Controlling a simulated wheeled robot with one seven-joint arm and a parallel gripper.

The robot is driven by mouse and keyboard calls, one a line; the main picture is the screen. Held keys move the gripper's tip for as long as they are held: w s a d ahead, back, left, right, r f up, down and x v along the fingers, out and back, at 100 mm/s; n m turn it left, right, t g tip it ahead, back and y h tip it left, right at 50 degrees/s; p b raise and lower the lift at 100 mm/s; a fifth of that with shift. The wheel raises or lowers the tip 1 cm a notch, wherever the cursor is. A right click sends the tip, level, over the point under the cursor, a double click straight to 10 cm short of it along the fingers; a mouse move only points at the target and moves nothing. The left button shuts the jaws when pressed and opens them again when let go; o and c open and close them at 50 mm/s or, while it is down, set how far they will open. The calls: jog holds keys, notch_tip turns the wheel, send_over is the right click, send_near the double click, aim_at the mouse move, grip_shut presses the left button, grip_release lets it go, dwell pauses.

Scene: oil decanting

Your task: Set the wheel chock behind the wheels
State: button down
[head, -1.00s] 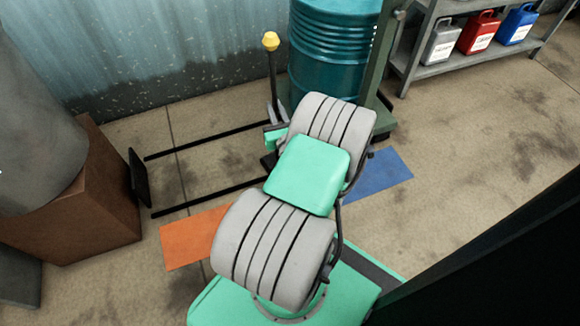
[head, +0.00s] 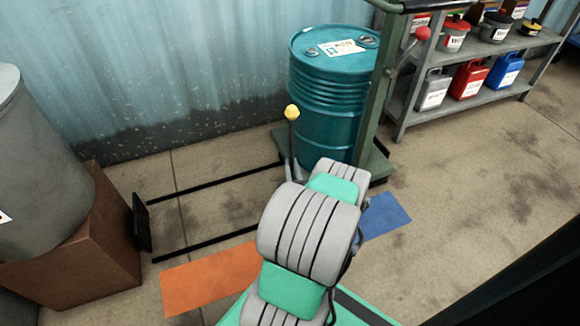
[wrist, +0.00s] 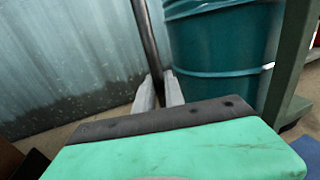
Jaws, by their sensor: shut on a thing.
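A dark upright handle with a yellow knob (head: 292,112) stands in front of the left edge of the teal drum. My gripper (wrist: 159,94) is shut on this handle. In the wrist view the handle's shaft (wrist: 147,38) rises between the two pale fingers, slightly tilted. The lower end of the handle is hidden behind my gripper and arm, so I cannot see a chock body or whether it touches the floor. The teal drum (head: 325,88) stands upright on the green base (head: 376,163) of a green post stand. No wheels show clearly.
Two black floor rails (head: 215,178) run left to a black end plate (head: 142,222). An orange floor patch (head: 195,281) and a blue one (head: 386,216) lie nearby. A grey drum on a brown block (head: 110,235) stands left. A shelf (head: 455,103) holds several cans. Open floor lies right.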

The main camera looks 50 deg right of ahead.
jog(key=w+d+f+b, duration=0.6)
jog(key=d+f, duration=0.1)
jog(key=f, duration=0.3)
jog(key=shift+f, duration=0.35)
jog(key=c, duration=1.4)
grip_release()
jog(key=shift+s+a+f, duration=0.1)
jog(key=shift+a, duration=0.05)
